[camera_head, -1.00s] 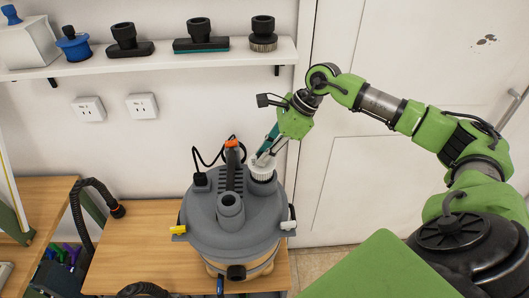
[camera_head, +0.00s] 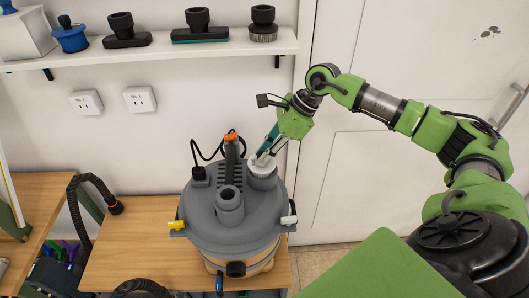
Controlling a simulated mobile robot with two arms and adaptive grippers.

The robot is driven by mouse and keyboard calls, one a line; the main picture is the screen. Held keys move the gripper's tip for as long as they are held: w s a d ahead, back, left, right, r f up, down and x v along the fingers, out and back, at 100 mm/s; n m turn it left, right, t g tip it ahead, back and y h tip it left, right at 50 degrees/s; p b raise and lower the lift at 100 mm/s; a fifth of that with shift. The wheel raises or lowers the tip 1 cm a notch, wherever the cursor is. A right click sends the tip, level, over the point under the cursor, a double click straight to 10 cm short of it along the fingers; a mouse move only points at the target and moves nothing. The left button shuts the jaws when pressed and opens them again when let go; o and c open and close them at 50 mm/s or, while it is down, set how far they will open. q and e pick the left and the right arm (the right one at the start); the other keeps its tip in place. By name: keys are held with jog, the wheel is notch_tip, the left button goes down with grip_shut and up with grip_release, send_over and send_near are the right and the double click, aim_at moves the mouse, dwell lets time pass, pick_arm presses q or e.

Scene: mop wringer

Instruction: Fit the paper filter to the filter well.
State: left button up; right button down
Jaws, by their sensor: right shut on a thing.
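The paper filter (camera_head: 262,168) is a small white round piece at the filter well (camera_head: 262,182), a raised grey ring on the right rear of the grey vacuum lid. The filter's lower part is hidden by the well's wall, and only its top shows. I cannot tell whether it is fully seated. My right gripper (camera_head: 266,153) comes down from the upper right, tilted, and its fingers are shut on the filter's top. My left gripper is not in view.
The vacuum (camera_head: 230,225) stands on a wooden bench (camera_head: 135,230), with a handle and hose port beside the well. A black hose (camera_head: 78,210) is at left. A shelf (camera_head: 160,52) with several nozzles hangs above. A white door (camera_head: 390,200) is at right.

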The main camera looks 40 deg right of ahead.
jog(key=shift+f+b, duration=1.05)
jog(key=shift+f, duration=0.15)
dwell(0.6)
jog(key=c, duration=1.8)
grip_release()
jog(key=v, duration=1.2)
jog(key=shift+d, duration=0.1)
